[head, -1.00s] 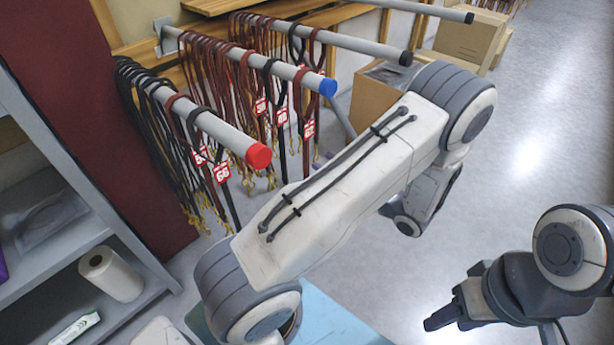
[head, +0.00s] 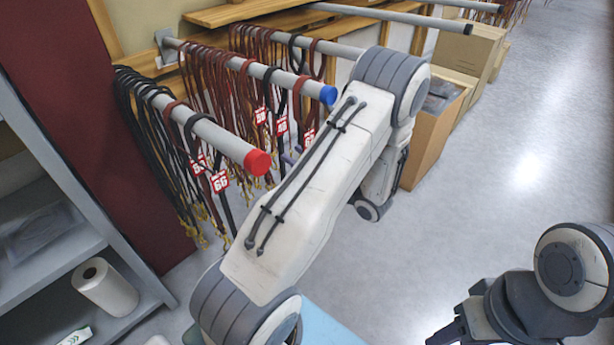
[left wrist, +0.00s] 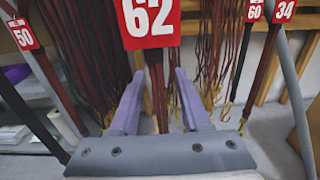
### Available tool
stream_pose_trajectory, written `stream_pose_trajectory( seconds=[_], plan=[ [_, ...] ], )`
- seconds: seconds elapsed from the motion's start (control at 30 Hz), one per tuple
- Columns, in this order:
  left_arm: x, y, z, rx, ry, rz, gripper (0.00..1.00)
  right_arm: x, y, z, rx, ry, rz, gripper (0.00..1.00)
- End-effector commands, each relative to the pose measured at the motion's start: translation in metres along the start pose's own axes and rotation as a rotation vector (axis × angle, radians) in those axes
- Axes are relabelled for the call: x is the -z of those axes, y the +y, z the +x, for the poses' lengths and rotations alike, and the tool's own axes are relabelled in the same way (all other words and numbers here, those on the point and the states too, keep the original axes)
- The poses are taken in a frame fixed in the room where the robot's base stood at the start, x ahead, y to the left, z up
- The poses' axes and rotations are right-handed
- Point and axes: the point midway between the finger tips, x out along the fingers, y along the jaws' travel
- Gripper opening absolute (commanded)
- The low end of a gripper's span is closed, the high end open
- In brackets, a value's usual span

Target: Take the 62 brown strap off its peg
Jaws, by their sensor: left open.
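The red tag reading 62 (left wrist: 148,22) is large and close at the top of the left wrist view. My left gripper (left wrist: 160,100) is open just below it, with its two purple fingers apart. In the head view my left arm hides most of the gripper, near the blue-tipped peg (head: 310,88). My right gripper (head: 452,332) is at the bottom edge, partly cut off.
A red-tipped peg (head: 220,138) with black and brown straps is nearer. Other tags, 50 (left wrist: 20,34), 60 (left wrist: 254,10) and 34 (left wrist: 283,9), hang on either side. A grey shelf with a paper roll (head: 105,287) stands at left.

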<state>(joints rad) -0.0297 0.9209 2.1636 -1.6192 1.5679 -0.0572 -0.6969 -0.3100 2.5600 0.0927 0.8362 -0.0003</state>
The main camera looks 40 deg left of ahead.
Motion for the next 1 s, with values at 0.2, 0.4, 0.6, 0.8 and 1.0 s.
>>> stream_pose_trajectory(
  seconds=[0.2,0.4,0.6,0.8,1.0],
  plan=[
    [-0.0002,0.0,-0.0004,0.0,0.0,0.0,0.0,0.0,0.0,-0.0002,0.0,0.0,0.0,0.5],
    [-0.0001,-0.0001,-0.0007,0.0,0.0,0.0,0.0,0.0,0.0,-0.0001,0.0,0.0,0.0,0.5],
    [-0.0001,-0.0002,-0.0008,0.0,0.0,0.0,0.0,0.0,0.0,-0.0001,0.0,0.0,0.0,0.5],
    [-0.0001,-0.0002,-0.0008,0.0,0.0,0.0,0.0,0.0,0.0,-0.0001,0.0,0.0,0.0,0.5],
    [0.0,-0.0002,-0.0008,0.0,0.0,0.0,0.0,0.0,0.0,-0.0001,0.0,0.0,0.0,0.5]
  ],
)
